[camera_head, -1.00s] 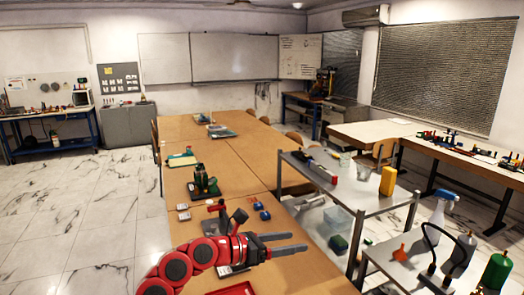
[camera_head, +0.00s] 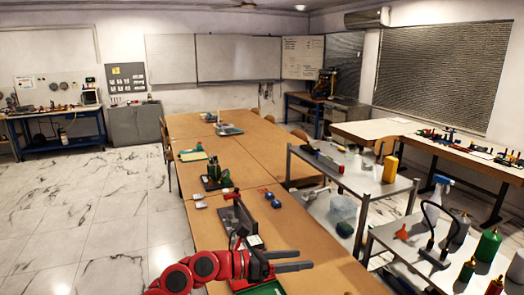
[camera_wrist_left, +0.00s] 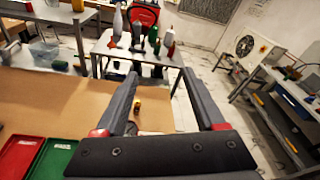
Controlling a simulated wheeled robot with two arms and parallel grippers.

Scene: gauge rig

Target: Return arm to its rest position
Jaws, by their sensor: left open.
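My left arm is red and comes in from the bottom of the head view. Its gripper (camera_head: 312,259) is open, with two dark parallel fingers pointing right over the near part of the brown table (camera_head: 318,239). A dark rig with a red top (camera_head: 235,213) stands on the table beyond the arm. My right gripper is in neither view.
A green tray (camera_head: 263,289) lies under the arm; a red tray (camera_wrist_left: 17,156) is beside it. A small yellow object (camera_wrist_left: 138,106) is on the table. A grey metal cart (camera_head: 345,178) stands to the right, with bottles on a lower bench (camera_head: 400,254).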

